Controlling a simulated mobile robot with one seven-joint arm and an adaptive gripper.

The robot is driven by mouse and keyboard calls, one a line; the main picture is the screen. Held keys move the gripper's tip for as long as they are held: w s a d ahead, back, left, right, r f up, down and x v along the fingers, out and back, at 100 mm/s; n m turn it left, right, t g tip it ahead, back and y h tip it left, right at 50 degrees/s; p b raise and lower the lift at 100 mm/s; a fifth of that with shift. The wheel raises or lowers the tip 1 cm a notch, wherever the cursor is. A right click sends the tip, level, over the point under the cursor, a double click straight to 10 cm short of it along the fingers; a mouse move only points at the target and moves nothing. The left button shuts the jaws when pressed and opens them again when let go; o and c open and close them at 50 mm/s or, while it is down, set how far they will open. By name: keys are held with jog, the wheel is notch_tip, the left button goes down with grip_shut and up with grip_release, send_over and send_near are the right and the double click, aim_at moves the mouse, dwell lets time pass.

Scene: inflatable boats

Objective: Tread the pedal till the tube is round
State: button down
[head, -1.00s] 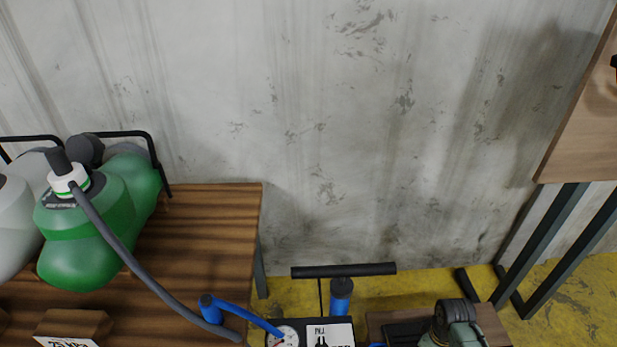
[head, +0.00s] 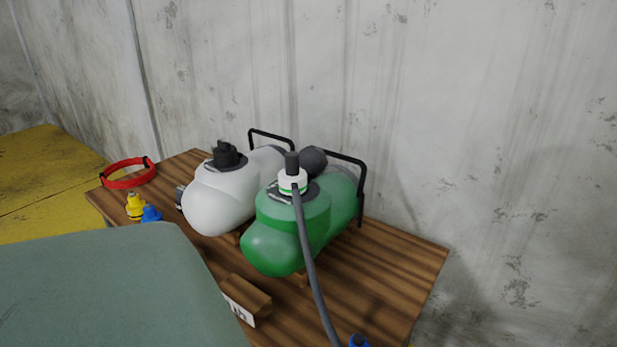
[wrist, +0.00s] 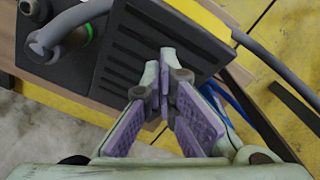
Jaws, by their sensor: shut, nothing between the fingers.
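The green tube (head: 285,243) lies on the wooden bench in the head view. It looks full, with bulging lobes. A grey hose (head: 312,265) runs from the white cap (head: 292,181) on its top down toward the bench's front. A grey-white tube (head: 219,198) with a black cap lies beside it on the left. In the wrist view, my gripper (wrist: 166,62) is shut and empty, its fingertips over the black ribbed pedal (wrist: 130,50). I cannot tell whether they touch it. The pump and pedal are out of the head view.
On the bench (head: 400,262) are a red ring (head: 128,174), a yellow fitting (head: 135,206), a blue fitting (head: 151,214) and a wooden block with a label (head: 248,297). Black rails stand behind the tubes. A grey hose (wrist: 267,53) passes close to the pedal in the wrist view.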

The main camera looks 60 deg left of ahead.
notch_tip(320, 180, down, 8)
jog(key=b, duration=0.4)
jog(key=shift+f+b, duration=0.2)
jog(key=shift+b, duration=0.2)
notch_tip(320, 180, up, 9)
jog(key=p, duration=0.8)
jog(key=shift+f+p, duration=0.2)
jog(key=shift+p, duration=0.1)
jog(key=shift+f, duration=0.1)
notch_tip(320, 180, down, 8)
jog(key=b, duration=0.4)
jog(key=shift+r+b, duration=0.25)
jog(key=shift+b, duration=0.1)
notch_tip(320, 180, up, 8)
jog(key=p, duration=0.8)
jog(key=shift+f, duration=0.35)
